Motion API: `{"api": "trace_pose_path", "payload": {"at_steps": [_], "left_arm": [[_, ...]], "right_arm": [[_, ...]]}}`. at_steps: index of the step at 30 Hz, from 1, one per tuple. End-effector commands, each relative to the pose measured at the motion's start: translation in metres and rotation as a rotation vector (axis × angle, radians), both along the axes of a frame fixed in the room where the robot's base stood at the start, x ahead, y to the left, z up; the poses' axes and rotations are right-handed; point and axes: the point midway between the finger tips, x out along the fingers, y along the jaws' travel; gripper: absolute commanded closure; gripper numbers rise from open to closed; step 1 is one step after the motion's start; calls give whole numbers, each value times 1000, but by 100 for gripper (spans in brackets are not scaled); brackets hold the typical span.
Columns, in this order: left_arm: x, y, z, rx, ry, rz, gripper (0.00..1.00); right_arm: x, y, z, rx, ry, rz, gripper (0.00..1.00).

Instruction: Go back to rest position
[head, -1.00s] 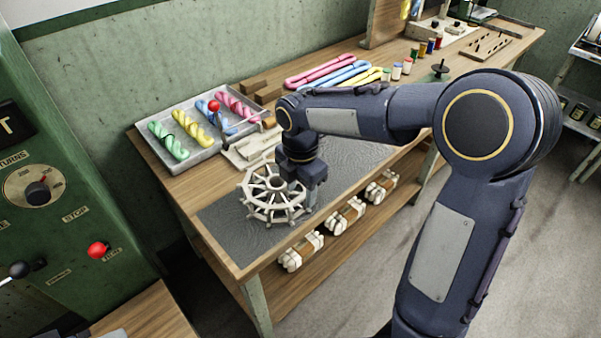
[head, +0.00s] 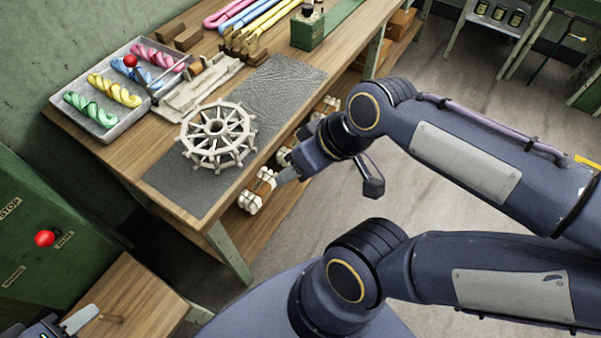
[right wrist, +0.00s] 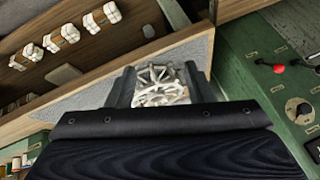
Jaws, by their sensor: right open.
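My right gripper (head: 283,169) is open and empty in the head view. It hangs beyond the bench's front edge, to the right of the white spoked reel (head: 216,157) and apart from it. The reel lies flat on the grey mat (head: 285,85). In the right wrist view the two fingers of my right gripper (right wrist: 160,88) stand apart, and the reel (right wrist: 160,97) shows beyond them. My left gripper (head: 78,320) only partly shows at the bottom left corner of the head view. Its jaw opening is not clear.
A grey tray (head: 97,128) with several coloured skeins stands at the bench's left. White-and-brown bundles (head: 257,190) lie on the lower shelf near my right gripper. A green machine (head: 70,270) stands at the left. The floor (head: 300,245) in front is open.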

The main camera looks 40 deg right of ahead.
Motion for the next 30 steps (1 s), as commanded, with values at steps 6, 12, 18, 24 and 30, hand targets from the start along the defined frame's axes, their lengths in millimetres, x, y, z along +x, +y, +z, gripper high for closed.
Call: {"api": "trace_pose_path", "payload": {"at_steps": [6,12,18,24,30], "left_arm": [[0,0,0,0,0,0,64],[0,0,0,0,0,0,64],[0,0,0,0,0,0,64],[0,0,0,0,0,0,64],[0,0,0,0,0,0,64]], "right_arm": [[-17,6,-10,113,8,-215,52],[-17,6,-11,116,10,-218,52],[-17,6,-11,115,11,-216,52],[-17,6,-10,115,10,-215,52],[-17,6,-11,114,10,-214,64]]}}
